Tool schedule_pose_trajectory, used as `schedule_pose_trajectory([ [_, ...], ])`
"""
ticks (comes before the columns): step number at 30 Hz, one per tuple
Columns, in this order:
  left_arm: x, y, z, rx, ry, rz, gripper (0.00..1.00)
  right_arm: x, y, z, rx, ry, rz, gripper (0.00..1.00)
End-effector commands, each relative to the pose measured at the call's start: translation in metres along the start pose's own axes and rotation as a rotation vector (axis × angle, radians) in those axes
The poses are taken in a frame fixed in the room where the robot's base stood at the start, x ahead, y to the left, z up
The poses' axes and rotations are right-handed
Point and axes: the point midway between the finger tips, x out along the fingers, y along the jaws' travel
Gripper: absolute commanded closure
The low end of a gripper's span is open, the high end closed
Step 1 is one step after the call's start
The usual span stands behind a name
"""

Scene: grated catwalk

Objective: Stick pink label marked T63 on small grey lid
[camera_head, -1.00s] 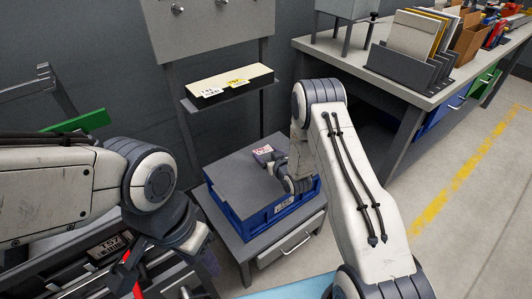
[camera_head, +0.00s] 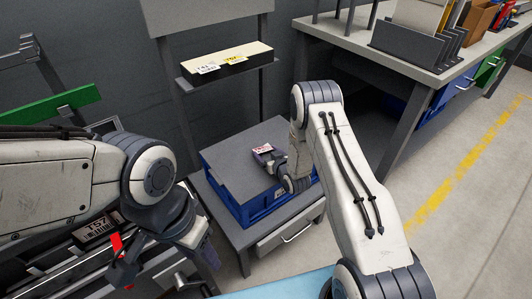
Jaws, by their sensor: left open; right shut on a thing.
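The pink label (camera_head: 262,149) shows as a small patch at my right gripper (camera_head: 266,154), its print too small to read. My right gripper is shut on the label, at the right part of the grey lid (camera_head: 232,163). The lid is a flat grey sheet on top of a blue crate (camera_head: 254,212). I cannot tell whether the label touches the lid. My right forearm hides the lid's right side. My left gripper (camera_head: 203,253) is open, low at the left, well apart from the lid, with its fingertips partly hard to make out.
The crate stands on a grey cabinet (camera_head: 286,240) with a drawer. Above it, a shelf (camera_head: 228,70) holds a white and a yellow tag. A T57 tag (camera_head: 97,229) is at the left. A workbench (camera_head: 410,65) stands at the right; floor there is clear.

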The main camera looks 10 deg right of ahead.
Motion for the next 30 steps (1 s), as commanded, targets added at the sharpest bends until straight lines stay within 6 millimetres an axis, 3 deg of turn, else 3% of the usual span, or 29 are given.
schedule_pose_trajectory([
  [2, 0.000, 0.000, 0.000, 0.000, 0.000, 0.000, 0.50, 0.000, 0.000, 0.000, 0.000, 0.000, 0.000, 0.66],
  [3, 0.000, 0.000, 0.000, 0.000, 0.000, 0.000, 0.50, 0.000, 0.000, 0.000, 0.000, 0.000, 0.000, 0.04],
  [4, 0.000, 0.000, 0.000, 0.000, 0.000, 0.000, 0.50, 0.000, 0.000, 0.000, 0.000, 0.000, 0.000, 0.00],
  [13, -0.004, 0.000, 0.000, 0.000, 0.000, 0.000, 0.50, -0.004, 0.000, -0.001, 0.001, -0.002, 0.001, 0.00],
  [30, -0.035, 0.003, -0.002, 0.000, 0.000, 0.000, 0.50, -0.061, 0.001, -0.001, 0.002, -0.004, 0.001, 0.00],
])
